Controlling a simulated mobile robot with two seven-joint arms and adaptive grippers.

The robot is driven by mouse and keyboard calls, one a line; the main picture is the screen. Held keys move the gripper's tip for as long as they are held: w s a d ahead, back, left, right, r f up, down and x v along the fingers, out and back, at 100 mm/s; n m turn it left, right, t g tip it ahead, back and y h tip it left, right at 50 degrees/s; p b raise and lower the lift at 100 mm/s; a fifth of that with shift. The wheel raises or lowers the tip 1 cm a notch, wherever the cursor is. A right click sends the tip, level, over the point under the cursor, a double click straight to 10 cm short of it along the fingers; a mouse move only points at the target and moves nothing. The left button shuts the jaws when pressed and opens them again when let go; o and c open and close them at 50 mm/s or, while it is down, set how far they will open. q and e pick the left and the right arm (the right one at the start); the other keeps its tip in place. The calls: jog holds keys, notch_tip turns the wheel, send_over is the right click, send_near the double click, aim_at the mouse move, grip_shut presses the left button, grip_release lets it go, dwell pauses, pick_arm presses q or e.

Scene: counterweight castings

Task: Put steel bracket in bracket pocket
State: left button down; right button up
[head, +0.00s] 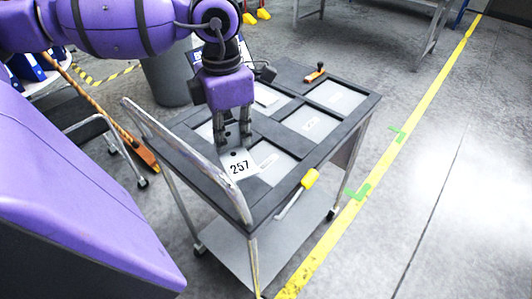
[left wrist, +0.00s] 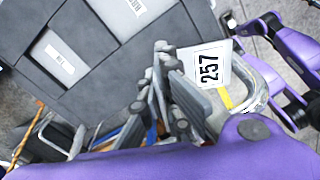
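The steel bracket (head: 228,158), a grey plate with an upright flange and a white 257 label, is over the near left part of the cart's dark tray (head: 293,172). My left gripper (head: 233,141) points down with its fingers closed around the flange. In the left wrist view the bracket (left wrist: 212,67) sticks out to the right of the left gripper (left wrist: 168,90). The tray has several light-floored pockets, including a near one (head: 284,167) partly behind the bracket. Their small labels are unreadable, so I cannot tell which is the bracket pocket. My right gripper is not seen.
A metal push rail (head: 188,152) runs along the cart's left side, close to the bracket. An orange-handled tool (head: 315,75) lies at the tray's far edge. A grey bin (head: 166,80) stands behind.

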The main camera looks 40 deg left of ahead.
pick_arm(q)
jog(key=w+f, duration=0.3)
jog(key=w, duration=0.5)
send_over(263, 152)
jog(key=f, duration=0.3)
jog(key=s+f, duration=0.1)
jog(key=f, duration=0.1)
jog(key=shift+d+f, duration=0.1)
jog(key=shift+f, duration=0.05)
jog(key=shift+w+f, duration=0.5)
jog(key=shift+f, duration=0.8)
jog(key=shift+w+f, duration=0.1)
jog(key=shift+f, duration=0.8)
jog(key=shift+f, duration=0.2)
jog(key=c, duration=2)
grip_release()
